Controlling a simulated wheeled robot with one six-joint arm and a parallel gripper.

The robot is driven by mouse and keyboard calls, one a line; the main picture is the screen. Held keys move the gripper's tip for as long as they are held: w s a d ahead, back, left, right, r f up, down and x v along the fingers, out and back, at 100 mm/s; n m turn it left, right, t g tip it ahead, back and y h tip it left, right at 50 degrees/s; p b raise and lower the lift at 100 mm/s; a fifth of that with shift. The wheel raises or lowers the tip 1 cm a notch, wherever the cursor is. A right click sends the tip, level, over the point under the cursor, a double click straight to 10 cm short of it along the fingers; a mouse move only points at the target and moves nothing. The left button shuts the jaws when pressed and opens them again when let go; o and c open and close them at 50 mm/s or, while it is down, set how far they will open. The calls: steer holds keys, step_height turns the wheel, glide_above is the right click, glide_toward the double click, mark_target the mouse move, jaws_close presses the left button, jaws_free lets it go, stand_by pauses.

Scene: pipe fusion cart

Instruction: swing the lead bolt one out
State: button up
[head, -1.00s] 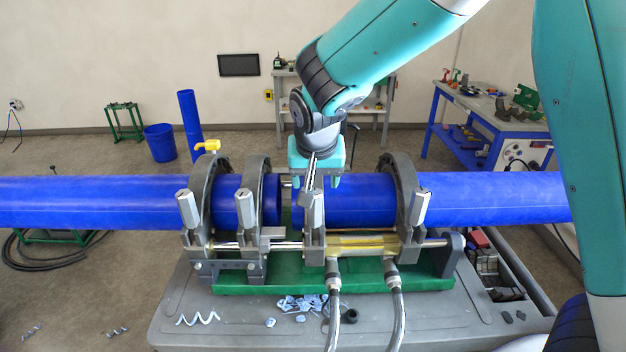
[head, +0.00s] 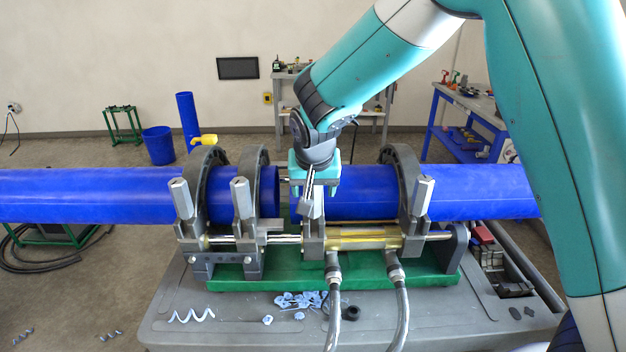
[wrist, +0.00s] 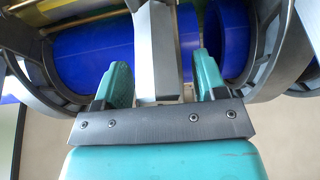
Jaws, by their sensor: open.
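Two blue pipes, left (head: 90,195) and right (head: 480,190), lie end to end in the grey clamp rings of the fusion machine. A grey clamp bolt (head: 309,206) with a thick hex end stands at the third clamp from the left, by the right pipe's end. My gripper (head: 314,187) points down at it. In the wrist view the bolt (wrist: 158,50) rises between my two open fingers (wrist: 163,82), with gaps on both sides. Which bolt is lead bolt one is not marked. The top of that third clamp is hidden behind my gripper.
Similar bolts stand at the left (head: 180,198), second (head: 241,196) and right (head: 422,195) clamps. Two hoses (head: 335,310) run down in front. Blue shavings (head: 300,300) lie on the grey cart top (head: 210,335). A yellow-handled part (head: 204,140) sticks up behind.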

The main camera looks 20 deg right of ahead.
mark_target(314, 217)
steer(key=c, duration=0.7)
steer(key=shift+c, duration=0.2)
steer(key=shift+s, duration=0.1)
steer(key=shift+s+a+b, duration=0.15)
steer(key=shift+s+a, duration=0.05)
steer(key=shift+s, duration=0.35)
steer(key=shift+s+a+b, duration=0.15)
steer(key=shift+s, duration=0.4)
steer(key=shift+s+a+f+b, duration=0.15)
steer(key=shift+s+a+b, duration=0.1)
steer(key=shift+s, duration=0.35)
steer(key=shift+s+a+f+b, duration=0.15)
steer(key=shift+s+b, duration=0.05)
steer(key=shift+s, duration=0.45)
